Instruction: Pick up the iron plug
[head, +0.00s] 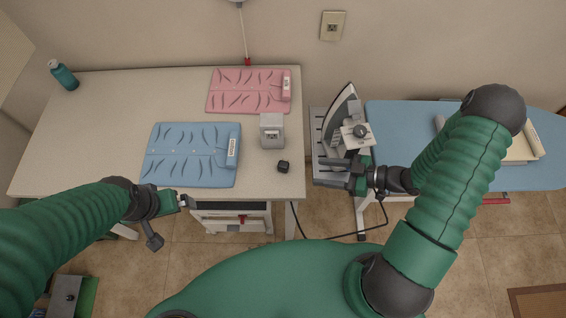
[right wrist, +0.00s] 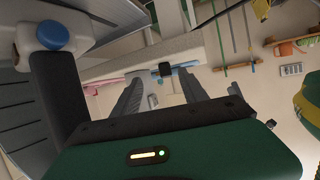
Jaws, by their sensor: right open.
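The iron plug looks to be the small black block (head: 283,167) near the right front edge of the white table (head: 90,150). In the right wrist view a small dark block (right wrist: 165,69) at a pale edge appears to be the same plug. My right gripper (head: 326,173) is open and empty, to the right of the plug, past the table edge and in front of the iron (head: 340,112). Its two fingers (right wrist: 160,93) point toward the block in the right wrist view, apart from it. My left gripper (head: 184,201) is at the table's front edge; its jaw gap is unclear.
A grey box-like stand (head: 272,130) is just behind the plug. A blue mat (head: 190,155) and pink mat (head: 245,90) lie on the table. A blue ironing board (head: 400,130) stands to the right. A black cord (head: 340,236) hangs below. A wall outlet (head: 333,26) is behind.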

